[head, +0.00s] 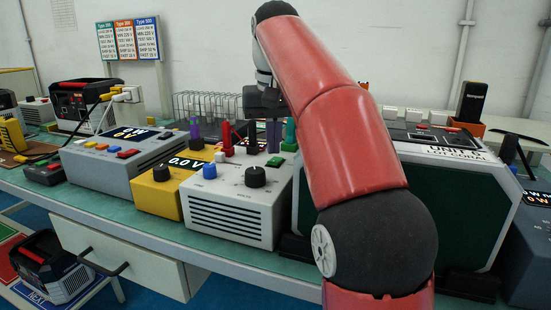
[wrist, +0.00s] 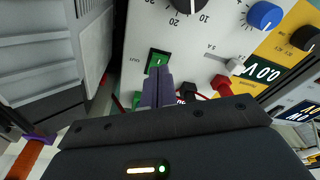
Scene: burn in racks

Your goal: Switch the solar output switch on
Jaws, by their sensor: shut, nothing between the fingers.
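A green rocker switch (wrist: 158,59) sits on the panel of the white and grey instrument box (head: 236,212), with a small mark on its face. It also shows in the head view (head: 275,161). I cannot read a label that names it as the solar output. My gripper (wrist: 158,76) is shut and empty, its purple fingertips together at the lower edge of the switch. The tips overlap the switch in the wrist view; contact cannot be told. In the head view my gripper (head: 273,136) points down above the panel, and my red arm hides part of the bench.
The box also carries a black knob (head: 255,177), a blue knob (head: 210,171), a red post (head: 228,139) and a green post (head: 290,134). A yellow meter (head: 158,195) stands left, and a dark-fronted unit (head: 464,205) stands close on the right.

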